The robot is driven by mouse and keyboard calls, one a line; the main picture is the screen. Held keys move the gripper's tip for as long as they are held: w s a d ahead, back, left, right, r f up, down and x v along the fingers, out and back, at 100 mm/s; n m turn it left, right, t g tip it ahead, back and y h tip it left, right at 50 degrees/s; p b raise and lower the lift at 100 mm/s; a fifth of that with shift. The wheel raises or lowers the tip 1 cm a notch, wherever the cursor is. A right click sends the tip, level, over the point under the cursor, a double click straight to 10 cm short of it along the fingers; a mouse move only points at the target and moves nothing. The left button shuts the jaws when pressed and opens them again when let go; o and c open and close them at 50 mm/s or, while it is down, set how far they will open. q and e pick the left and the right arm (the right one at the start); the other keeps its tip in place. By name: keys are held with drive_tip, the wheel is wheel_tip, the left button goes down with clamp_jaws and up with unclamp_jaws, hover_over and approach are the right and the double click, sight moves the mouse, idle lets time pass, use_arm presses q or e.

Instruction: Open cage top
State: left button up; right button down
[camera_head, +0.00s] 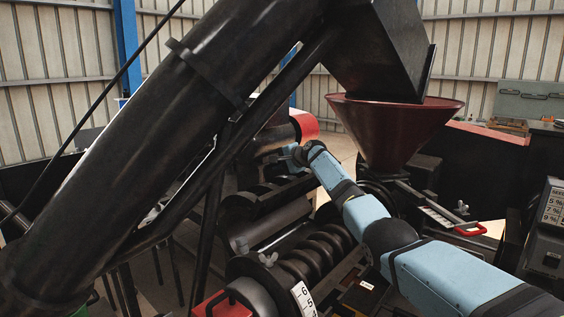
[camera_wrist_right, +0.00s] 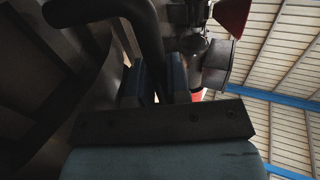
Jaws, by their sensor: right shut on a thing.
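The cage top (camera_head: 262,228) is a dark metal half-shell in the middle of the head view. It appears tilted up to the left, and the dark screw (camera_head: 326,250) shows uncovered beside it. My right gripper (camera_head: 292,156) is at the far end of the cage top, small and partly hidden in the head view. In the right wrist view my right gripper (camera_wrist_right: 155,84) has its two blue fingers around a bent black bar (camera_wrist_right: 140,22), which looks like a handle. Its join to the cage top is not clear. My left gripper is not in view.
A big black inclined tube (camera_head: 150,160) crosses the left side. A dark red funnel (camera_head: 395,130) stands above the press, close to my right arm. A red-handled slide (camera_head: 470,229) and a control box (camera_head: 548,230) are at the right.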

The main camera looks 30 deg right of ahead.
drive_tip(key=shift+w+a+r, duration=0.15)
drive_tip(key=shift+w, duration=0.25)
